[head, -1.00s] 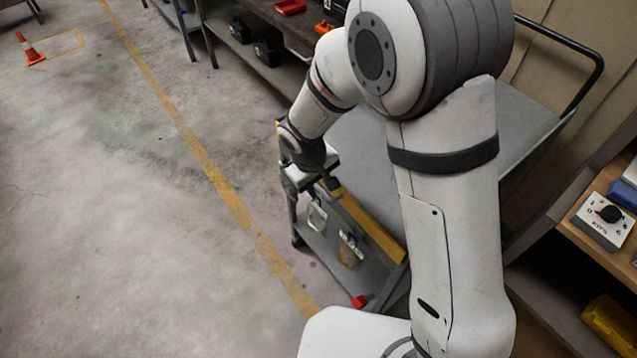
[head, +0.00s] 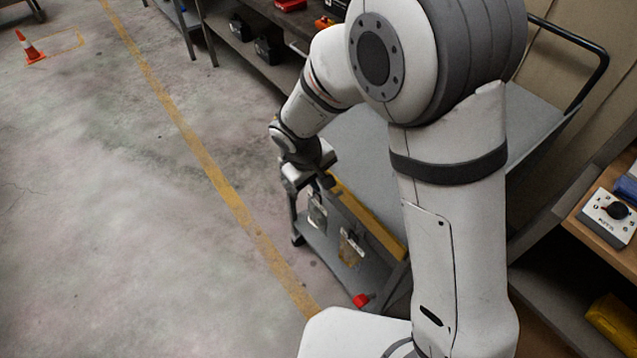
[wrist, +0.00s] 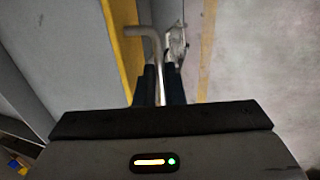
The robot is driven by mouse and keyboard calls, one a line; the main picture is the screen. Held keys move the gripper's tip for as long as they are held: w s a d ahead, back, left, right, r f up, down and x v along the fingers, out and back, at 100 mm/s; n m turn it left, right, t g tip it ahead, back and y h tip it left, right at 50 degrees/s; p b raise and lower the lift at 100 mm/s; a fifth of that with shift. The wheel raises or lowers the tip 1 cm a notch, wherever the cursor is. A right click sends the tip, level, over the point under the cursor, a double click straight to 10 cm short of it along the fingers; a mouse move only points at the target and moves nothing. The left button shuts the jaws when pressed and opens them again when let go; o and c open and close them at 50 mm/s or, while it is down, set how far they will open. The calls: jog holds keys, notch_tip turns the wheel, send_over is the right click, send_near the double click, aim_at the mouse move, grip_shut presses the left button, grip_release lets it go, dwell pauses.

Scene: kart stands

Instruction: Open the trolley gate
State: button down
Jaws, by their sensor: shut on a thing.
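The trolley (head: 365,150) has a grey top and a lower shelf, and stands beyond my arm. A yellow bar (head: 367,222) runs along its near side; it also shows in the wrist view (wrist: 122,45). My gripper (head: 328,182) is at the far left end of this bar. In the wrist view my gripper (wrist: 160,75) is shut on a bent metal rod (wrist: 150,31) beside the yellow bar. The rod passes down between the dark fingers. My own arm covers part of the trolley, and the exact grip is small in the head view.
A shelf with a dial box (head: 608,217) stands at right. A workbench (head: 275,70) is behind. The floor at left is open, with a cone (head: 30,48).

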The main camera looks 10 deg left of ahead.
notch_tip(320, 180, down, 10)
jog(key=s+a+t+h+b, duration=0.1)
jog(key=t+h+b, duration=0.9)
jog(key=b, duration=1.8)
jog(key=shift+s+a+f+t+h, duration=0.25)
jog(key=shift+s+a+t+h, duration=0.25)
jog(key=shift+t, duration=0.8)
jog(key=shift+s+d, duration=0.1)
jog(key=c, duration=1.5)
grip_release()
